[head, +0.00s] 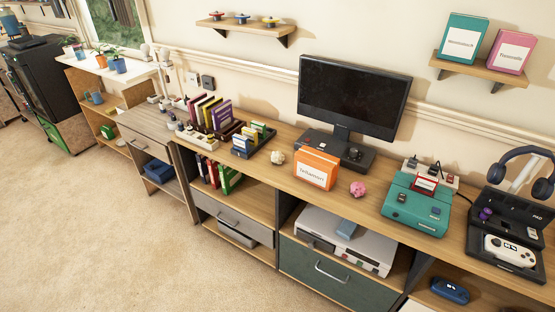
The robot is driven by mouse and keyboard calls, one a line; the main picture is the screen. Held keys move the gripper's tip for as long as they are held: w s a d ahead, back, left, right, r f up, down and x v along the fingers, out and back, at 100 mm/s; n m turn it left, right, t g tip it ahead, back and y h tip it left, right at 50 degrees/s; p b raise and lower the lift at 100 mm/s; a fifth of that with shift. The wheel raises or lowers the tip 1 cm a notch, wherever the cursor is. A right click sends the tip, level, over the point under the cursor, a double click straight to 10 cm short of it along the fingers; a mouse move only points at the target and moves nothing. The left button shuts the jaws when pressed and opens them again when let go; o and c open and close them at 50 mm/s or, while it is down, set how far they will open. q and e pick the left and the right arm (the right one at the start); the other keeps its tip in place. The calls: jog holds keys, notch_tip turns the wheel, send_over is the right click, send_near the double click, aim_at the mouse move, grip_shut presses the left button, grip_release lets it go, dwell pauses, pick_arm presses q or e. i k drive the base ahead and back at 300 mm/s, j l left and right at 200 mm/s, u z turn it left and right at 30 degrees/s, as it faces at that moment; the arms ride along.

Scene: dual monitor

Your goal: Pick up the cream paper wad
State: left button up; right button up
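A small cream paper wad (277,157) lies on the wooden desk top, to the left of an orange box and to the right of a dark tray of small boxes. It looks crumpled and stands apart from both. A pink paper wad (358,188) lies on the same top, to the right of the orange box. Neither of my grippers shows in the head view.
The orange box (316,168) stands close to the cream wad. The monitor (354,95) rises behind, on a dark base. A teal console (417,203) and a headphone stand (522,175) occupy the right. Carpet (130,230) in front is clear.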

aim_at(278, 157)
jog(key=z, duration=0.6)
jog(key=i+j+z, duration=0.1)
jog(key=j+z, duration=0.25)
jog(key=z, duration=0.15)
jog(key=j+z, duration=0.9)
jog(key=j, duration=0.8)
jog(key=k+j+z, duration=0.1)
jog(key=j, duration=0.35)
jog(key=k+j, duration=0.1)
jog(key=j, duration=0.3)
jog(key=k+j, duration=0.1)
jog(key=j, duration=0.3)
jog(key=k+j+z, duration=0.1)
jog(key=j, duration=0.3)
jog(key=i, duration=0.4)
